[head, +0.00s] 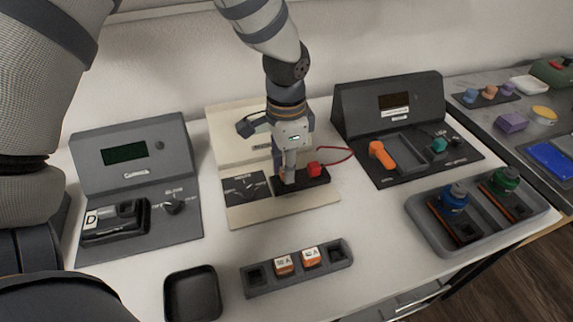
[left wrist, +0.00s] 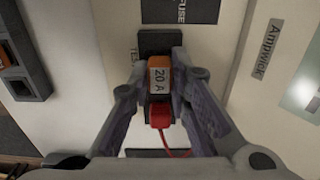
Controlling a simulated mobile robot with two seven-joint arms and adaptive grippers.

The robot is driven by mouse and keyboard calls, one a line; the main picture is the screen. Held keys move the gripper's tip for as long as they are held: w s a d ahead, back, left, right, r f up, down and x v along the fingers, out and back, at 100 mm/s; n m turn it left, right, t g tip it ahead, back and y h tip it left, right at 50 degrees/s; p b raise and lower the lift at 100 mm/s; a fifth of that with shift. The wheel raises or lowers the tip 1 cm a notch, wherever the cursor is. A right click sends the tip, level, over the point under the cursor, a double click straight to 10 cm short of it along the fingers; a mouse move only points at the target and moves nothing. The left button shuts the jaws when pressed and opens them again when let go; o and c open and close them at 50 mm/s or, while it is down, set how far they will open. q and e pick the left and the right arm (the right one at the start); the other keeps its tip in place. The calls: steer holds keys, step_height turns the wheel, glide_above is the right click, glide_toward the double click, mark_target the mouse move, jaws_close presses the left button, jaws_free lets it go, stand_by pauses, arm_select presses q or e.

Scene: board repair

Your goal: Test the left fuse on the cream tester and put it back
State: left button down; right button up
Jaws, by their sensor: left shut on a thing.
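The cream tester (head: 240,213) stands at the middle back of the table, with a black socket strip (head: 317,181) on its base. A red plug (head: 315,169) with a red wire sits at the strip's right part. My left gripper (head: 288,178) points down over the strip and is shut on an orange fuse. In the left wrist view, the fuse (left wrist: 159,78) shows a white "20 A" label between the fingers, in line with the red plug (left wrist: 160,115). I cannot tell whether it is fully seated. The fuse rack (head: 296,270) holds two orange fuses in its middle slots; its left-end slot is empty.
A grey tester (head: 130,150) stands left and a dark tester (head: 390,110) with an orange handle stands right. A small black tray (head: 192,295) lies left of the rack. A grey tray (head: 420,205) holds blue-topped and green-topped parts at right.

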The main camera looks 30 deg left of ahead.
arm_select(q)
steer(key=shift+f, duration=0.4)
stand_by(0.4)
steer(key=c, duration=1.1)
jaws_free()
steer(key=shift+r, duration=0.15)
steer(key=shift+r, duration=4.4)
steer(key=shift+f, duration=0.1)
